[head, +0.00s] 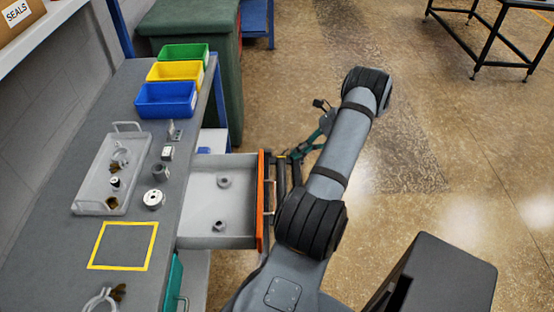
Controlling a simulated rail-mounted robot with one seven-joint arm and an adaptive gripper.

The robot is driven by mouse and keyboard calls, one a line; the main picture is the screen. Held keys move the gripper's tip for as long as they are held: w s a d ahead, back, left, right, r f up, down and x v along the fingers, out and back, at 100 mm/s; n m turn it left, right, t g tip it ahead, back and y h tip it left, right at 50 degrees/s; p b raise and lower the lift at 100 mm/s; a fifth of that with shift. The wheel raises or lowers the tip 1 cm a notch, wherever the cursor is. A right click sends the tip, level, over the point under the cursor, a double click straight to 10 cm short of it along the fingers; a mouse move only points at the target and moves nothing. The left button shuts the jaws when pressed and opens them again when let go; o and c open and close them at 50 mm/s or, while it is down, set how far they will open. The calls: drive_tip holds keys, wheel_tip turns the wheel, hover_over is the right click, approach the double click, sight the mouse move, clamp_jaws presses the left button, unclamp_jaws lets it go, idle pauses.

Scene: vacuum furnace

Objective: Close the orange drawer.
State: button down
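The orange drawer (262,215) is pulled out from the right side of the grey workbench. Its grey tray is exposed and holds two small grey metal parts (224,181). My arm reaches over the floor to the right of the drawer and bends back towards its front. My gripper (284,157) is small and dark with teal parts, beside the far end of the orange front. I cannot tell whether it touches the front or how its fingers stand. Part of the drawer handle shows at the front; my arm is close to it.
The workbench (60,240) carries a pale tray (80,206) of parts, several loose metal parts and a yellow-outlined square. Green, yellow and blue bins (166,99) stand at its far end. A teal drawer front (174,285) is below.

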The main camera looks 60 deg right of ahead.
drive_tip(key=w+a+f+p, duration=0.2)
drive_tip(key=w+a+f, duration=0.1)
drive_tip(key=w, duration=0.3)
drive_tip(key=shift+a+f, duration=0.35)
drive_tip(key=shift+a, duration=0.4)
drive_tip(key=shift+w, duration=0.15)
